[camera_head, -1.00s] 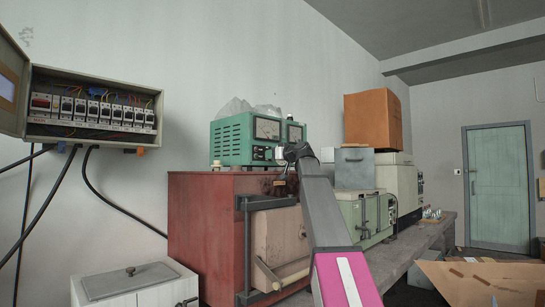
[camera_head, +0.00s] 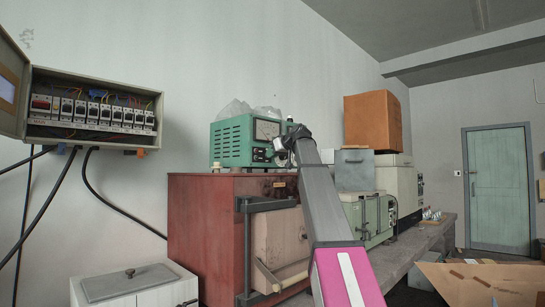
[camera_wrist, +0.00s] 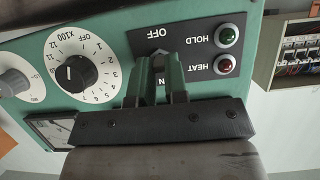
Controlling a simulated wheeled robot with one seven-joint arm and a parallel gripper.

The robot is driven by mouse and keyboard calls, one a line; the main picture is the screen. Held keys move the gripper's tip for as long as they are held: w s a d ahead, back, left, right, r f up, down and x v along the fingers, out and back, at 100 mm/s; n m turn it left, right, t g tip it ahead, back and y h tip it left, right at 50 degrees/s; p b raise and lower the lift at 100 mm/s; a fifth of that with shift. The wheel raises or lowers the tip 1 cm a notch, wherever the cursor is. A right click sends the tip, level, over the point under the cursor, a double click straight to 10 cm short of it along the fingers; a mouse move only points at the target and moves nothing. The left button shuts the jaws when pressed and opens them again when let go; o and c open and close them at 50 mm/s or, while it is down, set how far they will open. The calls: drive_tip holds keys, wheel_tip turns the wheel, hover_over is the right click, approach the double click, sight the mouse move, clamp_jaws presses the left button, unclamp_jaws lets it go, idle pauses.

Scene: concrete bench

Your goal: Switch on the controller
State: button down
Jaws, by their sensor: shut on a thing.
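The green controller (camera_head: 232,142) with its meter stands on top of the red furnace in the head view. Its panel (camera_wrist: 200,20) appears upside down in the wrist view. My gripper (camera_wrist: 157,66) is at the panel, shut on the small switch (camera_wrist: 157,64) between the OFF label and a partly covered label ending in N. The fingers hide most of the switch, so I cannot tell its position. In the head view my gripper (camera_head: 282,147) covers the controller's right front. The HOLD lamp (camera_wrist: 227,35) is green and the HEAT lamp (camera_wrist: 224,65) is dark red.
A numbered dial with a black knob (camera_wrist: 76,73) and a grey knob (camera_wrist: 14,82) are left of my fingers in the wrist view. The red furnace (camera_head: 205,225) stands below the controller. An open breaker box (camera_head: 95,80) hangs on the left wall. A brown box (camera_head: 373,120) stands farther right.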

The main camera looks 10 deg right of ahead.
drive_tip(key=shift+w+r+g+h, duration=0.15)
drive_tip(key=shift+r+g+h, duration=0.35)
drive_tip(key=shift+g, duration=0.4)
drive_tip(key=shift+f, duration=0.1)
drive_tip(key=c, duration=1.1)
unclamp_jaws()
drive_tip(key=shift+c, duration=0.2)
drive_tip(key=v, duration=1)
drive_tip(key=shift+s+r, duration=0.3)
drive_tip(key=shift+r, duration=0.05)
